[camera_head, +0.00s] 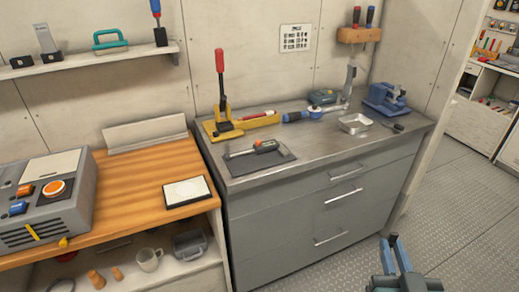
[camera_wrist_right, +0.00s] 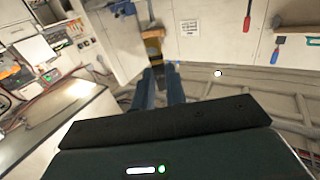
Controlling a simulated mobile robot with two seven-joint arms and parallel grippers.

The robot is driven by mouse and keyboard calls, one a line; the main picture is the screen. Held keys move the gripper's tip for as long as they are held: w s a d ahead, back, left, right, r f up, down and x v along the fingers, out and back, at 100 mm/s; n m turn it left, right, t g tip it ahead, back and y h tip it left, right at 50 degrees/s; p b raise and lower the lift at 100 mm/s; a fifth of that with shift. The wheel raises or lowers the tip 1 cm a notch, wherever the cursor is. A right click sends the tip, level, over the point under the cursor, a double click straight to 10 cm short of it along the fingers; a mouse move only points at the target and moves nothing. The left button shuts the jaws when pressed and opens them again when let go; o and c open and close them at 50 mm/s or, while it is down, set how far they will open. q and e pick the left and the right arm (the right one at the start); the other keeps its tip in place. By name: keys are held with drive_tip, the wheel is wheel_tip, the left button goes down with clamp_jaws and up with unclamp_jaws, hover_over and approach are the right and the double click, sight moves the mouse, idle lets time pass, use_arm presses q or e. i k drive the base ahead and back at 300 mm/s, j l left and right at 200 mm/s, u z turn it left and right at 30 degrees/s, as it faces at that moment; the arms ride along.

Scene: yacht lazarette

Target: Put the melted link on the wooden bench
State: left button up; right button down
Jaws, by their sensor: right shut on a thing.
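My right gripper (camera_head: 392,243) is at the bottom right of the head view, over the metal floor, right of the grey drawer cabinet. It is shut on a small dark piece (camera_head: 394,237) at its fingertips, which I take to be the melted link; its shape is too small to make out. In the wrist view the two blue fingers of the right gripper (camera_wrist_right: 160,72) point away from the camera. The wooden bench (camera_head: 130,195) is at the left of the head view, well away from the gripper. My left gripper is not in view.
On the bench are a grey control box (camera_head: 50,205) and a white framed pad (camera_head: 187,191). Bare wood lies between and behind them. The steel-topped cabinet (camera_head: 300,215), between bench and gripper, carries a yellow lever press (camera_head: 222,115), a torque wrench (camera_head: 305,115) and a blue vise (camera_head: 385,98).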

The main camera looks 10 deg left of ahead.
sight(138, 198)
drive_tip(key=k+j+u, duration=0.1)
drive_tip(key=j+u, duration=0.65)
drive_tip(key=i+j+u, duration=0.25)
drive_tip(key=i+j, duration=0.25)
